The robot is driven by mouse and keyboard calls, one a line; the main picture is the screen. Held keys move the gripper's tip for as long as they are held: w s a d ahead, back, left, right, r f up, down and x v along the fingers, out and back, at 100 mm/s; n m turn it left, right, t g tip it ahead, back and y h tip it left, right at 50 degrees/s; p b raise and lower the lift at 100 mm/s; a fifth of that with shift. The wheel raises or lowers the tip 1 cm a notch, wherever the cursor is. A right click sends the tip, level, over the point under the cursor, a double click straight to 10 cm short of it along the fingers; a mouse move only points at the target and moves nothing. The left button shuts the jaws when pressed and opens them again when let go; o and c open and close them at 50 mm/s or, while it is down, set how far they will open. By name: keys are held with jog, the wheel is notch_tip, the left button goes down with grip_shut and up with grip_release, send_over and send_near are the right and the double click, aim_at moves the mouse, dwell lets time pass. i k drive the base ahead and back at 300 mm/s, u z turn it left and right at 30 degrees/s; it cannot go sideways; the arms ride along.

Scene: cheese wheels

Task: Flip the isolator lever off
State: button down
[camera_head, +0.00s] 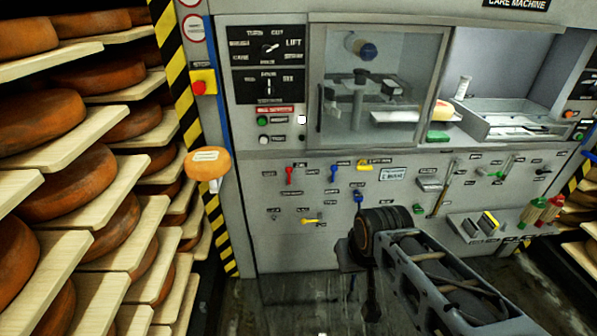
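The grey care machine (290,225) fills the middle of the view. Its lower panel carries several small levers: a red lever (289,176), blue levers (334,172) and (358,197), and yellow handles (366,167) and (311,221). A long lever (441,192) is further right. The labels are too small to read, so I cannot tell which is the isolator lever or its position. My arm reaches in from the lower right. My gripper (371,308) seems to hang dark below the arm's end, apart from the levers; its fingers are not clear.
Shelves of cheese wheels (90,185) stand at the left, beside a yellow-black striped post (190,125). A red stop button (199,87) is on that post. A glazed chamber (375,85) and an open bay (515,85) are above the levers. Red and green bottles (545,211) stand right.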

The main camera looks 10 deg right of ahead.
aim_at(289, 170)
jog(key=u, duration=0.45)
jog(key=i, duration=1.25)
jog(key=z, duration=0.55)
